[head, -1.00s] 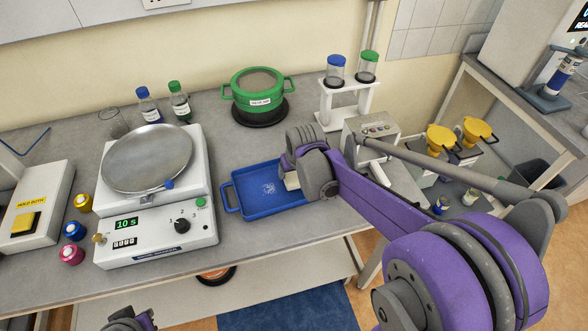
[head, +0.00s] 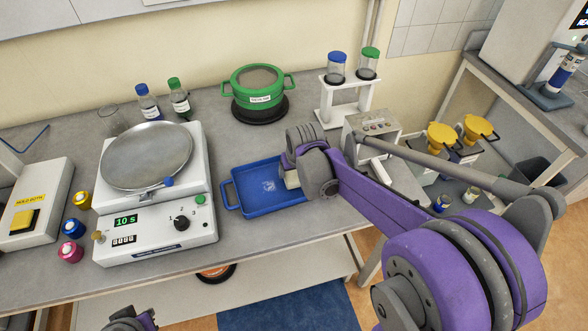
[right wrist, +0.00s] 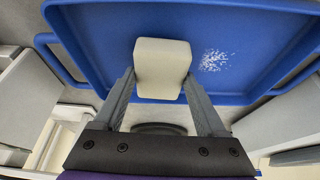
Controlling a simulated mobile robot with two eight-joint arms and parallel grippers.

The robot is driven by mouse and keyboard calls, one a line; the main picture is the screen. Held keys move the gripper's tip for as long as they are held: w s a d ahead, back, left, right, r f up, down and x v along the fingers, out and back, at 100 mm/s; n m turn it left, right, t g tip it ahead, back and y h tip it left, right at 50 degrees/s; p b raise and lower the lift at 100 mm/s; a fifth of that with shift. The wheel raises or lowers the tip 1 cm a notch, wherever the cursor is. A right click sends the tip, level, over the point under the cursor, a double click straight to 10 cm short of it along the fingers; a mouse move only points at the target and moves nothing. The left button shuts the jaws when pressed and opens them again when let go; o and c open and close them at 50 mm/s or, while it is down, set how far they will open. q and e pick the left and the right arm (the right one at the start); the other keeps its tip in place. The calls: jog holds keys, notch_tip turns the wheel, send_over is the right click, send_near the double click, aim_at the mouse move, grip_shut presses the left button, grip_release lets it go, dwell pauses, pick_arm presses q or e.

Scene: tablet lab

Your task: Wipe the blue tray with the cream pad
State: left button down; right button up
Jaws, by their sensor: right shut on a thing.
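The blue tray (head: 245,200) lies on the bench right of the white hotplate-like unit. A patch of white specks (head: 269,185) is on its floor; the specks (right wrist: 213,60) also show right of the pad in the right wrist view. My right gripper (right wrist: 158,90) is shut on the cream pad (right wrist: 162,68), over the tray's near part in that view. In the head view the pad (head: 291,180) is partly hidden by my right wrist, at the tray's right side. I cannot tell whether it touches the tray floor. Part of my left arm's end (head: 132,320) shows at the bottom edge; its fingers are hidden.
The white unit with a round metal plate (head: 146,155) stands close on the tray's left. A green pot (head: 258,90) is behind the tray. A white stand with two jars (head: 347,100) and a grey box (head: 371,130) are behind right. Bare bench lies in front of the tray.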

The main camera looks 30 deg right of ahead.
pick_arm(q)
jog(key=shift+s+f+b, duration=0.2)
jog(key=shift+f+b, duration=0.1)
jog(key=shift+f, duration=0.2)
pick_arm(e)
jog(key=shift+f, duration=0.55)
jog(key=shift+a, duration=0.1)
jog(key=shift+w+a+r, duration=0.1)
jog(key=shift+w+a, duration=0.05)
jog(key=shift+a, duration=0.55)
jog(key=shift+w+a+r, duration=0.1)
jog(key=shift+a, duration=0.6)
jog(key=shift+w+a+f, duration=0.1)
jog(key=shift+w+a, duration=0.05)
jog(key=shift+a, duration=0.65)
jog(key=shift+w+a+f, duration=0.1)
jog(key=shift+a, duration=0.7)
jog(key=shift+s+d, duration=0.1)
jog(key=shift+d, duration=0.7)
jog(key=shift+s+d+b, duration=0.25)
jog(key=shift+d+b, duration=0.05)
jog(key=shift+d, duration=0.5)
jog(key=shift+s+d, duration=0.2)
jog(key=shift+d, duration=1.35)
pick_arm(q)
jog(key=shift+s+f, duration=0.2)
jog(key=shift+f, duration=0.25)
pick_arm(e)
jog(key=shift+r, duration=0.1)
